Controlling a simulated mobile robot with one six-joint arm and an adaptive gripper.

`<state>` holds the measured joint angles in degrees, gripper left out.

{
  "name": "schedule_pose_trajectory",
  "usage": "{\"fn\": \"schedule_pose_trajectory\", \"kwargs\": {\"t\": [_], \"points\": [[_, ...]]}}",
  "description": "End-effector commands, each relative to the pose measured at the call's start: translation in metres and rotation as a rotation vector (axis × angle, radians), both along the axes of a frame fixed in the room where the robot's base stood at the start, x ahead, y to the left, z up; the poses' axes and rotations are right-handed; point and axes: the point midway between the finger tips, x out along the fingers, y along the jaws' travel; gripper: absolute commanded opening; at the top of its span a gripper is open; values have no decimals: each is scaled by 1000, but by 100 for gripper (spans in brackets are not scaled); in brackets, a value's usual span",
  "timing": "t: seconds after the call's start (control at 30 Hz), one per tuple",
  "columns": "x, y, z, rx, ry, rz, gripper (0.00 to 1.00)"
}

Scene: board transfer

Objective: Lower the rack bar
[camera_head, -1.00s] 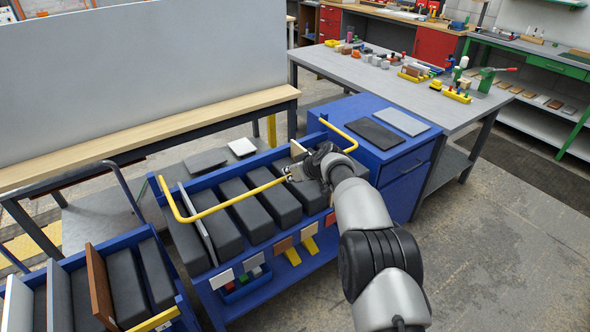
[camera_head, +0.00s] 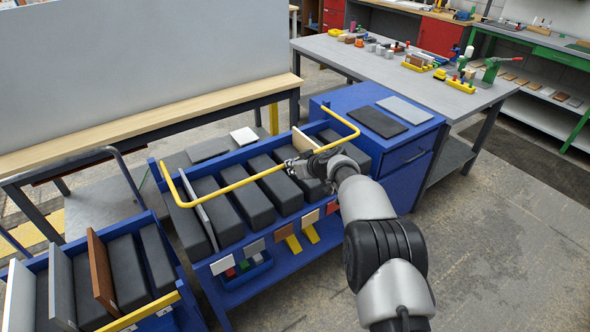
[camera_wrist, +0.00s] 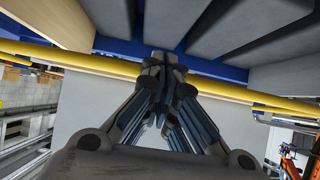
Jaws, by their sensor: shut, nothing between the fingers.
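The rack bar (camera_head: 240,184) is a yellow U-shaped rod on the blue rack (camera_head: 236,252). Its two side arms run to the rack's back corners, and its long front part crosses above the dark padded blocks and boards. My gripper (camera_head: 290,165) is at the right half of the bar's front part. In the wrist view the bar (camera_wrist: 85,62) runs across the picture just beyond or at my shut fingertips (camera_wrist: 163,62). The fingers hold nothing. Whether they touch the bar cannot be told.
A beige board (camera_head: 305,140) and a grey board (camera_head: 198,207) stand in the rack. Another board cart (camera_head: 130,318) is at the lower left. A blue cabinet (camera_head: 405,175) with two flat plates adjoins on the right. Open floor (camera_head: 500,240) lies to the right.

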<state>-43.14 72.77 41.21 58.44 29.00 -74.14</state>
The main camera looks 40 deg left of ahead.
Motion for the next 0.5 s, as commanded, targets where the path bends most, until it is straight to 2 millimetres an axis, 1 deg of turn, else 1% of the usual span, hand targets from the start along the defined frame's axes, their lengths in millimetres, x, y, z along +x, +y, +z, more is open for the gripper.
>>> {"fn": "schedule_pose_trajectory", "kwargs": {"t": [0.13,0.27,0.5], "points": [[2,-2,14,1,-2,-1,0],[5,-5,40,3,-5,-6,0],[-4,-32,23,-2,5,-8,0]]}}
